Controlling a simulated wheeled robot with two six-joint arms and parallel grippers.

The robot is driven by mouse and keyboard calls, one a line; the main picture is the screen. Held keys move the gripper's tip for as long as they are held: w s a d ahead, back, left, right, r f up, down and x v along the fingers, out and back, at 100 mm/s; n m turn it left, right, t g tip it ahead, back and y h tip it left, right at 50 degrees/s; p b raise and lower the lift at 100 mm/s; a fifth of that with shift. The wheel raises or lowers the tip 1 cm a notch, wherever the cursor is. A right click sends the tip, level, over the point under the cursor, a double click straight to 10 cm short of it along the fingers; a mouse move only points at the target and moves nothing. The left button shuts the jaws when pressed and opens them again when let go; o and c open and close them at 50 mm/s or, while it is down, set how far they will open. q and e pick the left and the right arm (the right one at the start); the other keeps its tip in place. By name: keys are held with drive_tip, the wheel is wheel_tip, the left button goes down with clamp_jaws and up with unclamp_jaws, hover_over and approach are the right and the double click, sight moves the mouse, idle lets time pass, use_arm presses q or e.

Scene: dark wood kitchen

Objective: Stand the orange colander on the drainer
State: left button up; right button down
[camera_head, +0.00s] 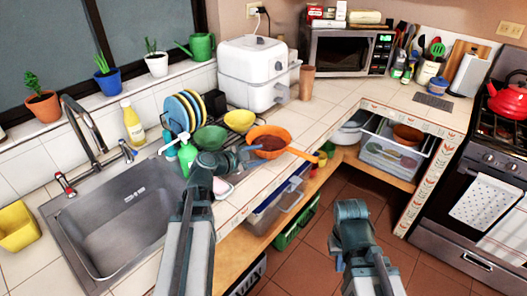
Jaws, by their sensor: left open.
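The orange colander (268,142) sits at the counter's inner edge, its bowl opening upward and its handle pointing right. The drainer (224,129) is to its left, largely hidden by standing plates (184,110), a green bowl (208,137) and a yellow bowl (240,119). My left gripper (252,157) is open, with its fingers close to the colander's near left side. Whether they touch it I cannot tell. My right gripper (343,262) hangs low over the floor, away from the colander; its fingers are too unclear to read.
The steel sink (120,225) is at left, with a green spray bottle (187,155) beside it. A white appliance (252,72) and brown cup (307,83) stand behind the colander. A plastic bin (388,152) is on the lower shelf. Counter behind the colander is partly clear.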

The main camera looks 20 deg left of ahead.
use_arm(q)
drive_tip(key=s+d+f+n+g, duration=0.1)
drive_tip(key=s+d+f+g, duration=0.35)
drive_tip(key=d, duration=0.35)
drive_tip(key=s+d+f+n+g, duration=0.1)
drive_tip(key=s+d+f+g, duration=0.3)
drive_tip(key=d, duration=0.5)
drive_tip(key=s+d+f+n+g+y, duration=0.1)
drive_tip(key=s+f+n+g+y, duration=0.1)
drive_tip(key=s, duration=0.4)
drive_tip(key=s+d+f+n+g+y, duration=0.2)
drive_tip(key=s+f+n+y, duration=0.1)
drive_tip(key=s+n+y, duration=0.2)
drive_tip(key=shift+s+d+n, duration=0.15)
drive_tip(key=shift+s+n, duration=0.15)
drive_tip(key=shift+s, duration=0.75)
